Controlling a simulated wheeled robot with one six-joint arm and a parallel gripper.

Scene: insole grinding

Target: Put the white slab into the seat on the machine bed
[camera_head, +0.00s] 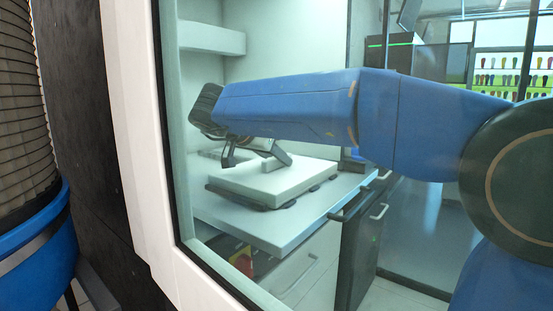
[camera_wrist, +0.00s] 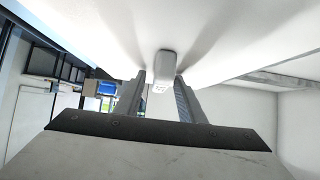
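The white slab (camera_head: 275,184) lies roughly flat over the machine bed (camera_head: 275,229) inside the cabinet in the head view. Dark pads (camera_head: 322,185) of the seat show under its edges. I cannot tell whether it sits fully down in the seat. My gripper (camera_head: 256,160) is just above the slab, pointing down, its two fingers spread apart. My arm hides part of the slab's far side.
The white door frame (camera_head: 140,150) stands close at the left of the opening. A ledge (camera_head: 210,38) juts from the wall above my wrist.

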